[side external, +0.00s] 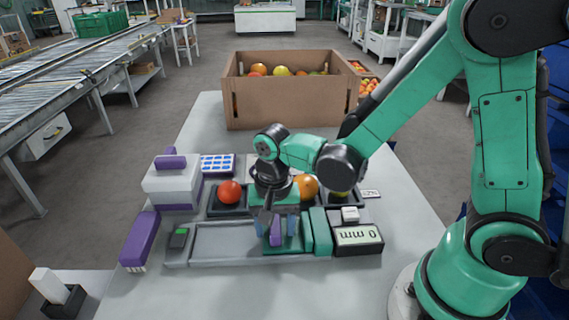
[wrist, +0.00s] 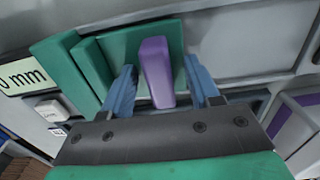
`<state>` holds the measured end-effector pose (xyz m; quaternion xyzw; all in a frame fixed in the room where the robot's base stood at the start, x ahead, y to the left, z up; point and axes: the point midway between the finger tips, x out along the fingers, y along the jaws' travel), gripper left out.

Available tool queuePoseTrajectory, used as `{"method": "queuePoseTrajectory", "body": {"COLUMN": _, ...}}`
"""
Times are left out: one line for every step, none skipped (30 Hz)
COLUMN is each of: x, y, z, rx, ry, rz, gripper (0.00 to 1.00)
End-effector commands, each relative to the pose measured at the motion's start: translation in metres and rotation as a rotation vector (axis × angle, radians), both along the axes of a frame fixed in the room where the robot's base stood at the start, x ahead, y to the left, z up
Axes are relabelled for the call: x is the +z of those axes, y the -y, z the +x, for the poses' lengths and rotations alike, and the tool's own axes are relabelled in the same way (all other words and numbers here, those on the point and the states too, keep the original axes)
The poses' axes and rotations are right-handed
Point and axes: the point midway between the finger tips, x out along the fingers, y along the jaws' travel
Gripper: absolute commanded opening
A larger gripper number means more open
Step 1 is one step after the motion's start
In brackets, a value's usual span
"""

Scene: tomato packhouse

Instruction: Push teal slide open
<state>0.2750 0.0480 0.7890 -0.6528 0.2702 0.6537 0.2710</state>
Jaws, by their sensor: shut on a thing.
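The teal slide (side external: 295,240) sits at the right end of a grey track (side external: 225,242), beside upright teal blocks (side external: 320,232). A purple handle (side external: 275,232) stands up from it. In the wrist view the handle (wrist: 157,72) rises from the teal slide plate (wrist: 120,48), with bare grey track to its right. My gripper (wrist: 158,85) has a blue finger on each side of the handle and is shut on it. In the side view my gripper (side external: 276,222) points down over the slide and partly hides it. The display (side external: 358,238) reads 0 mm.
Behind are trays with a red tomato (side external: 230,191) and an orange one (side external: 306,186). A white and purple device (side external: 172,185) stands left. A cardboard box (side external: 282,105) of fruit stands at the back.

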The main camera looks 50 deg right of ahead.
Motion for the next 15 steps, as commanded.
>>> {"method": "queuePoseTrajectory", "body": {"x": -0.0031, "y": 0.0018, "z": 0.0006, "rx": 0.000, "ry": 0.009, "rz": -0.005, "gripper": 0.01}}
{"method": "queuePoseTrajectory", "body": {"x": -0.0031, "y": 0.0018, "z": 0.0008, "rx": 0.000, "ry": 0.009, "rz": -0.005, "gripper": 0.01}}
{"method": "queuePoseTrajectory", "body": {"x": -0.0031, "y": 0.0016, "z": 0.0010, "rx": 0.000, "ry": 0.009, "rz": -0.005, "gripper": 0.01}}
{"method": "queuePoseTrajectory", "body": {"x": -0.0031, "y": 0.0013, "z": 0.0013, "rx": 0.000, "ry": 0.010, "rz": -0.006, "gripper": 0.01}}
{"method": "queuePoseTrajectory", "body": {"x": -0.0031, "y": 0.0010, "z": 0.0016, "rx": 0.001, "ry": 0.010, "rz": -0.006, "gripper": 0.00}}
{"method": "queuePoseTrajectory", "body": {"x": -0.0031, "y": 0.0006, "z": 0.0020, "rx": 0.001, "ry": 0.010, "rz": -0.006, "gripper": 0.00}}
{"method": "queuePoseTrajectory", "body": {"x": -0.0031, "y": 0.0003, "z": 0.0024, "rx": 0.001, "ry": 0.010, "rz": -0.006, "gripper": 0.00}}
{"method": "queuePoseTrajectory", "body": {"x": -0.0031, "y": -0.0001, "z": 0.0028, "rx": 0.001, "ry": 0.010, "rz": -0.006, "gripper": 0.00}}
{"method": "queuePoseTrajectory", "body": {"x": -0.0031, "y": -0.0007, "z": 0.0034, "rx": 0.001, "ry": 0.010, "rz": -0.006, "gripper": 0.00}}
{"method": "queuePoseTrajectory", "body": {"x": -0.0031, "y": -0.0011, "z": 0.0038, "rx": 0.000, "ry": 0.010, "rz": -0.006, "gripper": 0.00}}
{"method": "queuePoseTrajectory", "body": {"x": -0.0031, "y": -0.0013, "z": 0.0040, "rx": 0.000, "ry": 0.010, "rz": -0.006, "gripper": 0.00}}
{"method": "queuePoseTrajectory", "body": {"x": -0.0031, "y": -0.0011, "z": 0.0039, "rx": 0.000, "ry": 0.010, "rz": -0.006, "gripper": 0.00}}
{"method": "queuePoseTrajectory", "body": {"x": -0.0031, "y": -0.0011, "z": 0.0040, "rx": 0.000, "ry": 0.010, "rz": -0.006, "gripper": 0.00}}
{"method": "queuePoseTrajectory", "body": {"x": -0.0031, "y": -0.0012, "z": 0.0040, "rx": 0.000, "ry": 0.010, "rz": -0.006, "gripper": 0.00}}
{"method": "queuePoseTrajectory", "body": {"x": -0.0031, "y": -0.0015, "z": 0.0043, "rx": 0.000, "ry": 0.010, "rz": -0.006, "gripper": 0.00}}
